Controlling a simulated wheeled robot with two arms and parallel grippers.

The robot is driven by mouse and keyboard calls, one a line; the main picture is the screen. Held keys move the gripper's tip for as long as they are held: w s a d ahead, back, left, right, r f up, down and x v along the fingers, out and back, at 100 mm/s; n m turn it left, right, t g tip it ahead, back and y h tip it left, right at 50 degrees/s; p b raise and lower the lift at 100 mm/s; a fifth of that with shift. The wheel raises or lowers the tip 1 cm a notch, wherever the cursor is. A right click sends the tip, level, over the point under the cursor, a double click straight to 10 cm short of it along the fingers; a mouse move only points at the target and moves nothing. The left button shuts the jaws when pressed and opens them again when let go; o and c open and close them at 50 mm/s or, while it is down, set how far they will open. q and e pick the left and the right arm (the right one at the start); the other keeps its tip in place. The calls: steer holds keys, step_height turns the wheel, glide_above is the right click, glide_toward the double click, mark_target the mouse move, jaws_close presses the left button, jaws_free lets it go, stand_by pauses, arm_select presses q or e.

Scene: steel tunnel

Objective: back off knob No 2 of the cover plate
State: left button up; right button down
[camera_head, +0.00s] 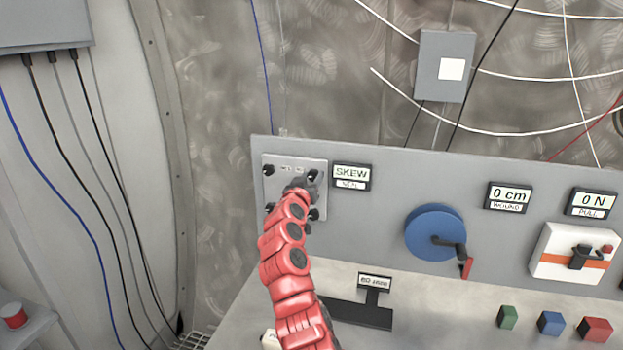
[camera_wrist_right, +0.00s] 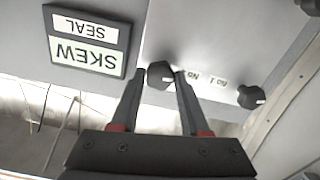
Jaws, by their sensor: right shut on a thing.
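The cover plate (camera_head: 282,186) is a pale square on the upright grey panel, with dark knobs near its corners. My right gripper (camera_head: 307,183) is at its upper right knob (camera_head: 313,175). In the wrist view, which is upside down, my right gripper (camera_wrist_right: 160,77) is shut on this dark knob (camera_wrist_right: 157,72), with one finger on each side. Its label is only partly legible. The upper left knob (camera_head: 268,170), marked No 1 in the wrist view (camera_wrist_right: 251,97), stands free. My arm covers part of the plate. My left gripper is not in view.
A display (camera_head: 351,177) right of the plate reads SKEW, labelled SEAL. Farther right are a blue wheel with a crank (camera_head: 434,232), other displays and a white box with an orange band (camera_head: 575,252). Coloured blocks (camera_head: 550,323) stand on the bench.

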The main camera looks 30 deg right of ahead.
steer(key=shift+n, duration=0.4)
steer(key=n, duration=0.2)
steer(key=shift+n, duration=0.4)
steer(key=n+p, duration=0.1)
steer(key=n, duration=0.2)
steer(key=shift+n, duration=0.3)
steer(key=n+p, duration=0.2)
steer(key=n, duration=0.1)
steer(key=n+p, duration=0.2)
steer(key=n, duration=0.1)
steer(key=shift+w+a+r, duration=0.1)
steer(key=shift+a+r, duration=0.05)
steer(key=shift+f+n+p, duration=0.2)
steer(key=shift+n+p, duration=0.65)
steer(key=shift+n, duration=0.75)
steer(key=shift+f, duration=0.1)
steer(key=shift+c, duration=2)
jaws_free()
